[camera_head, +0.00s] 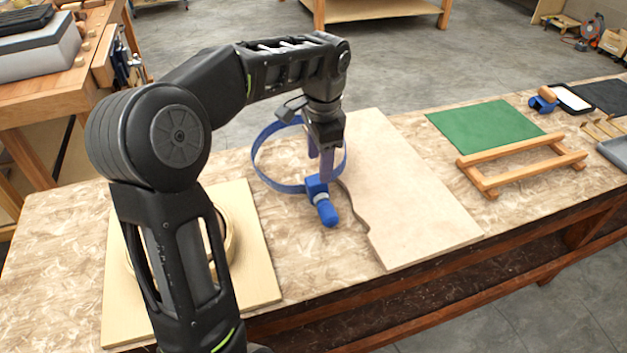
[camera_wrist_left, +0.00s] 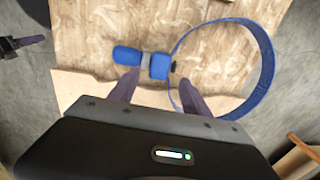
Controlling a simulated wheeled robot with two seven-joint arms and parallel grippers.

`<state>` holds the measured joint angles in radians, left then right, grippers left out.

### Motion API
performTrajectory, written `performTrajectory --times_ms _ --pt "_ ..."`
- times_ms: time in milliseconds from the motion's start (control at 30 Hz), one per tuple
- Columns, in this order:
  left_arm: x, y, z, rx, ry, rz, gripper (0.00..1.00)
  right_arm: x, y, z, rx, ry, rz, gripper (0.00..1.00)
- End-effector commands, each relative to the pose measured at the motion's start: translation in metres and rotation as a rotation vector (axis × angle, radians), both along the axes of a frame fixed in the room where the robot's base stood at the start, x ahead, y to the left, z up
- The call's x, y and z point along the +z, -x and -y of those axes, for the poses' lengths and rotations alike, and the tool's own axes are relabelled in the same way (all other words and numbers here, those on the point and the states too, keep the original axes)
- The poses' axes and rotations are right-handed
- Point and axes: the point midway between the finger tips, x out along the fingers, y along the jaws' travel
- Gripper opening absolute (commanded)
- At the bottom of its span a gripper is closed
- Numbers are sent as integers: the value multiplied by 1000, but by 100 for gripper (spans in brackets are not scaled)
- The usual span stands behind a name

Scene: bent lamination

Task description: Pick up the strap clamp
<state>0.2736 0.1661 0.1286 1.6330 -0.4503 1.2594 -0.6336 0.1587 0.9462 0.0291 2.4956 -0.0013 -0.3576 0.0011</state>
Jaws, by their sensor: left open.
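The strap clamp (camera_head: 326,208) lies on the workbench, with a blue handle and body and a large blue strap loop standing on edge behind it. My left gripper (camera_head: 322,165) is open just above the clamp's body, pointing down. In the left wrist view the clamp's blue body (camera_wrist_left: 159,66) lies ahead of and between the two spread fingertips of my left gripper (camera_wrist_left: 158,80). The handle is to the left there and the loop to the right. Whether the fingers touch the clamp I cannot tell.
A thin plywood sheet (camera_head: 415,200) with a wavy edge lies right of the clamp. A green mat (camera_head: 486,125) and a wooden rack (camera_head: 520,163) lie farther right.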

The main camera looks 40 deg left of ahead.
Motion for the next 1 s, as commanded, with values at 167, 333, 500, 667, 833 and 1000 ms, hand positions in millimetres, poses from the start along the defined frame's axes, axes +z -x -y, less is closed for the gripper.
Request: performTrajectory --times_ms 167,333,500,667,833,1000 --pt "0 0 0 1 -1 1 56 0 0 0 0 0 0 36" --pt "-4 0 -1 1 -1 -1 56 1 0 0 0 0 0 36" --pt "-26 1 -2 2 -1 -3 56 3 0 0 0 0 0 36" --pt "-48 0 -3 1 0 -2 56 4 0 0 0 0 0 36" --pt "-53 -1 -3 1 -1 1 56 4 0 0 0 0 0 36" --pt "-52 -1 -3 1 -1 1 56 4 0 0 0 0 0 36"
